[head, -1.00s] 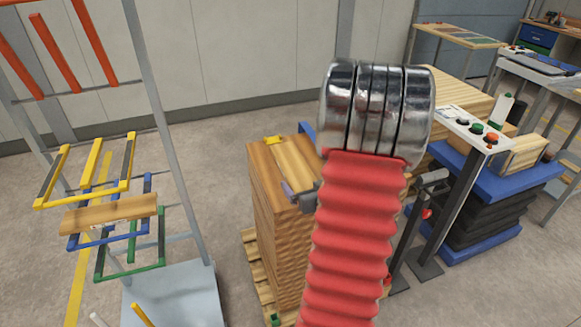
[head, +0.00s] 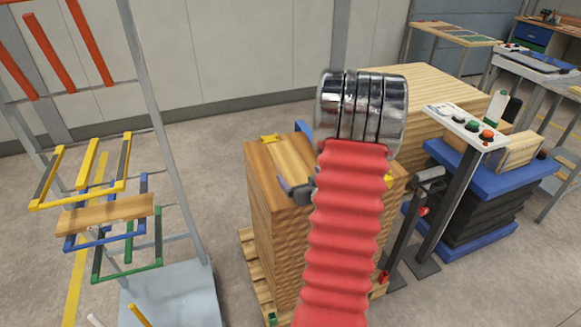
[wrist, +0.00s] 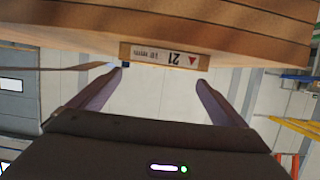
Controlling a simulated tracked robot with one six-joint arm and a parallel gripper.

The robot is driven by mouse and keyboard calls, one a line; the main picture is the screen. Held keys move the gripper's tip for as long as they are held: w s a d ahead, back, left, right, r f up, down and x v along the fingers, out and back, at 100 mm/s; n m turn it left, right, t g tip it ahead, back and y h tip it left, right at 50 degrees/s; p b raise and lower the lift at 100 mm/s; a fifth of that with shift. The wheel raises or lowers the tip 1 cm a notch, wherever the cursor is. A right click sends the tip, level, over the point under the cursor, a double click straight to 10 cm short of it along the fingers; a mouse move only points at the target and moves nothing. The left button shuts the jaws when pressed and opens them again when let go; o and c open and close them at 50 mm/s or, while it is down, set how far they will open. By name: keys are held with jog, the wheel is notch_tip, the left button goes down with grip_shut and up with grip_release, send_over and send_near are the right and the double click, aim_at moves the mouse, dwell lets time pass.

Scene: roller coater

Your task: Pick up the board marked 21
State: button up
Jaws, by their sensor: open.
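The board marked 21 (wrist: 168,57) shows its end in the wrist view, with a pale label reading 21, 18 mm and a red triangle, upside down. It lies flat on a wood stack; in the head view its top face (head: 288,152) shows, partly hidden by my arm. My gripper (wrist: 160,82) is open and empty. Its two fingers stand apart, one toward each side of the board's end, and I cannot tell whether they reach around it. In the head view my gripper (head: 297,192) is at the stack's near upper edge, partly hidden by my red arm sleeve.
The wood stack (head: 272,225) stands on a pallet (head: 256,268). A rack at left has coloured arms, with another board (head: 106,213) on them. A control panel on a post (head: 467,125) and a blue lift table (head: 490,175) stand at right. Floor is clear between rack and stack.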

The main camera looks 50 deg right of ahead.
aim_at(291, 165)
jog(key=shift+x, duration=1.45)
jog(key=shift+x, duration=2.6)
jog(key=shift+d, duration=0.1)
jog(key=shift+r, duration=0.1)
jog(key=c, duration=1.4)
